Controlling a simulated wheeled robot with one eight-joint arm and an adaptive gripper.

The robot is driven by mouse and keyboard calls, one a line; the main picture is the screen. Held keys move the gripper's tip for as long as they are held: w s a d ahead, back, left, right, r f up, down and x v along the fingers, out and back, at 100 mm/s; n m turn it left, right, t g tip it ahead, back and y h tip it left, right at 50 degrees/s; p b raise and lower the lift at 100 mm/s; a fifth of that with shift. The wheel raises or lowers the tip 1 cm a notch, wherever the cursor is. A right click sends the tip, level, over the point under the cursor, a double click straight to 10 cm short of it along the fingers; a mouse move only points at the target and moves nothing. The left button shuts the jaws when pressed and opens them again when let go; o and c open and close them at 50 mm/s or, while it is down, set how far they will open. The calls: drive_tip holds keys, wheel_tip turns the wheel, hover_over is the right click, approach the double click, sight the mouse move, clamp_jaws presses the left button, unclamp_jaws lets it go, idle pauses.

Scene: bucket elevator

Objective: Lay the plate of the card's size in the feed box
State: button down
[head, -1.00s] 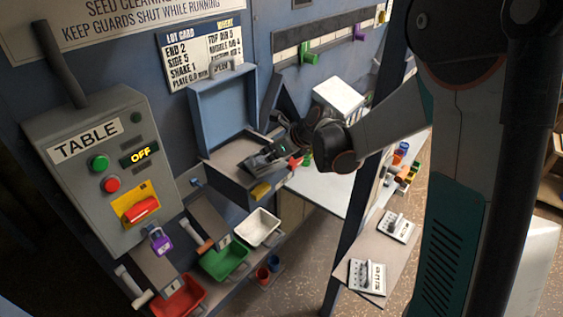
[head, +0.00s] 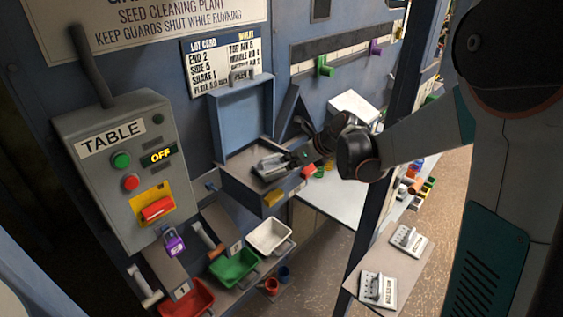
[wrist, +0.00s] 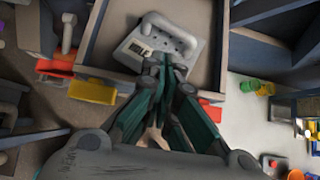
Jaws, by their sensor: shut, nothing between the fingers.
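The lot card (head: 220,65) hangs on the blue wall in the head view; its plate line is partly covered and too small to read surely. The feed box (head: 240,180) has its lid raised. A pale grey plate (wrist: 140,48) with a handle bar and a small label lies inside the feed box (wrist: 205,40) in the wrist view. It also shows in the head view (head: 268,168), partly hidden. My gripper (wrist: 167,64) is shut and empty at the plate's near edge; I cannot tell whether it touches. It reaches over the box in the head view (head: 288,161).
Two other plates, one nearer (head: 378,290) and one farther (head: 408,240), lie on a shelf at the right. The table control box (head: 125,170) reads OFF. White, green and red bins sit below the feed box.

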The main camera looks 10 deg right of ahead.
drive_tip(key=v, duration=0.7)
drive_tip(key=shift+d+r+p, duration=0.25)
drive_tip(key=shift+r+p, duration=0.1)
drive_tip(key=shift+p, duration=0.1)
drive_tip(key=shift+s, duration=0.15)
